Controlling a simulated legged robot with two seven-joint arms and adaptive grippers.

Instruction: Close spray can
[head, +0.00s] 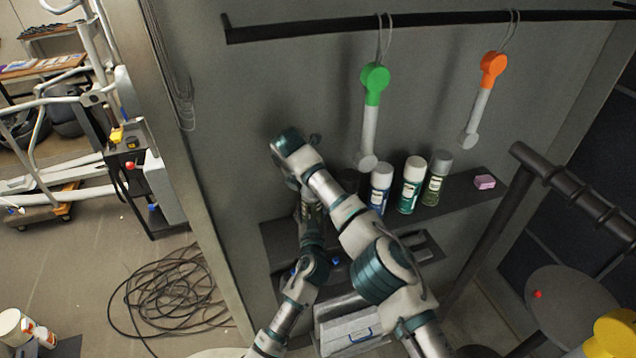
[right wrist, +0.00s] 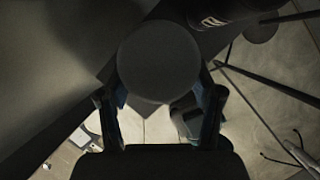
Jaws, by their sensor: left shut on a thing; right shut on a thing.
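In the right wrist view a dark round cap (right wrist: 158,62) sits between the fingers of my right gripper (right wrist: 162,92), which is shut on it. In the head view my right arm crosses over the left one, and its wrist hides the fingers and cap. My left gripper (head: 308,222) is below the right wrist, shut on what looks like a spray can (head: 309,208), mostly hidden by the arms. I cannot tell whether the cap touches that can.
A dark shelf (head: 462,204) to the right holds a blue can (head: 380,190), a green can (head: 411,186), an olive can (head: 435,182) and a pink block (head: 484,182). Green (head: 374,85) and orange (head: 492,75) tools hang from a rail. An open grey box (head: 350,330) is below.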

